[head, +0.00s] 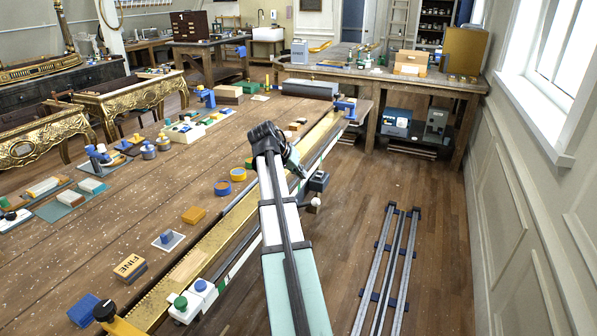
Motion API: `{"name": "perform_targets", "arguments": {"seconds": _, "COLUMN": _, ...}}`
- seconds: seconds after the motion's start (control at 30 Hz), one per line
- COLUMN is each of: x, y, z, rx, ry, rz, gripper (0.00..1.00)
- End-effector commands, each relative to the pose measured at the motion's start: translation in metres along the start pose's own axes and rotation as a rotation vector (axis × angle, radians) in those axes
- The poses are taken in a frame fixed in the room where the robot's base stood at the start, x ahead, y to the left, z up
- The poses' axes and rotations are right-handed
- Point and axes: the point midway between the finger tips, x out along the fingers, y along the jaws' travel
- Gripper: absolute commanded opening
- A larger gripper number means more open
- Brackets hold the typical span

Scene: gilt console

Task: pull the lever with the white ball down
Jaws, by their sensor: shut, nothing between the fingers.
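The white ball (315,202) is small and sits just below a dark block (319,181) at the right edge of the long wooden workbench (150,215). The lever's arm is too small to make out clearly. My gripper (303,174) is at the end of my arm, just up and left of the dark block and above the ball. Its fingers point down to the right and are shut with nothing in them. From this view I cannot tell whether the fingertips touch the block.
A gilded rail (215,245) runs along the bench's right edge. A box with green and blue buttons (194,299) is at its near end. Metal rails (386,270) lie on the floor to the right. The floor between bench and wall is otherwise clear.

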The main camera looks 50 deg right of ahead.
Motion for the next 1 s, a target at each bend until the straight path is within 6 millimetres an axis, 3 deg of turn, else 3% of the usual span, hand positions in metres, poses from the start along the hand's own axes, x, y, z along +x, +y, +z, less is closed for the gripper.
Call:
{"name": "perform_targets", "arguments": {"seconds": 0.33, "x": 0.066, "y": 0.001, "z": 0.0, "rx": 0.0, "ry": -0.002, "rz": 0.001, "gripper": 0.0}}
{"name": "perform_targets", "arguments": {"seconds": 0.6, "x": 0.086, "y": 0.001, "z": 0.024, "rx": 0.0, "ry": 0.0, "rz": -0.001, "gripper": 0.0}}
{"name": "perform_targets", "arguments": {"seconds": 1.0, "x": 0.091, "y": 0.0, "z": 0.028, "rx": 0.0, "ry": 0.001, "rz": -0.001, "gripper": 0.0}}
